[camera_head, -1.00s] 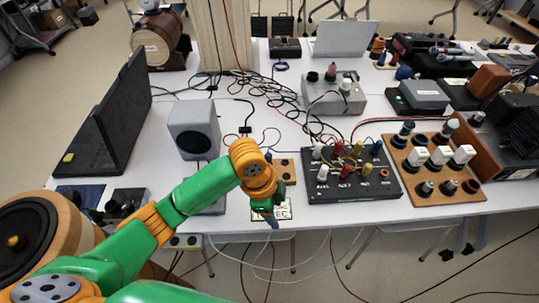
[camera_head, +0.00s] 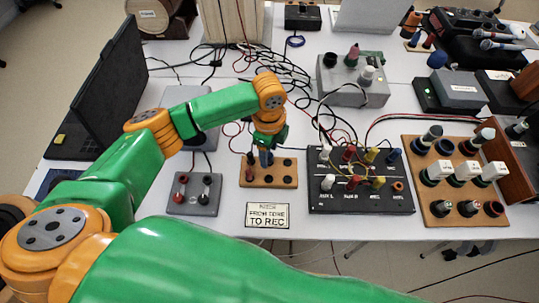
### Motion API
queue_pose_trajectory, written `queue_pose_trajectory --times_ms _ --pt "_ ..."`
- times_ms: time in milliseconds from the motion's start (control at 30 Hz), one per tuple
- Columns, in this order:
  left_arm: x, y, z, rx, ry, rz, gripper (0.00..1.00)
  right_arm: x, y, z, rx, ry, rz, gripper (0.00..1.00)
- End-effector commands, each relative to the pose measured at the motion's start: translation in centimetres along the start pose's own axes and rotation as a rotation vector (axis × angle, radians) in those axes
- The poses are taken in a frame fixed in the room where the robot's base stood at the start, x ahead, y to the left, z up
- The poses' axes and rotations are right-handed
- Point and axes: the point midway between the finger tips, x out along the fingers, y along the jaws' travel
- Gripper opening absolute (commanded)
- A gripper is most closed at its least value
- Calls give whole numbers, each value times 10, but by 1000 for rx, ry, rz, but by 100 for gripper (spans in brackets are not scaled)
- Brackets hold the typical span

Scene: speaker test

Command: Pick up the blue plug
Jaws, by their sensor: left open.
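My left gripper (camera_head: 266,152) hangs pointing down over the small wooden socket board (camera_head: 285,182) at the middle of the table. It is open. A dark blue shape shows at its fingertips; I cannot tell whether this is a plug or part of the fingers. My right gripper is not in view.
A grey box with red and black knobs (camera_head: 194,203) lies left of the socket board. A label card (camera_head: 267,216) lies in front. A wooden rack of plugs (camera_head: 430,206) stands at right. Loose cables (camera_head: 264,62) run behind, and a grey speaker is partly hidden by my arm.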

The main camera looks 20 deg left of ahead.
Motion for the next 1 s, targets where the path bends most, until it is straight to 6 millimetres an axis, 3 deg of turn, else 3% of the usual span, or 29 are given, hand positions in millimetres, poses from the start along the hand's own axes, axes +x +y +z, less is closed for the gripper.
queue_pose_trajectory --times_ms 133,300,367,767,1000 --pt "0 0 0 0 0 0 59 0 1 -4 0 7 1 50" --pt "0 0 0 0 0 -1 13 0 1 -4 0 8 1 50" --pt "0 0 0 0 0 -1 0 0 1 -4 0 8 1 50" --pt "-4 0 0 0 0 -1 0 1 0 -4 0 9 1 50" --pt "-43 4 -8 6 3 -4 0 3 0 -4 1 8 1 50"
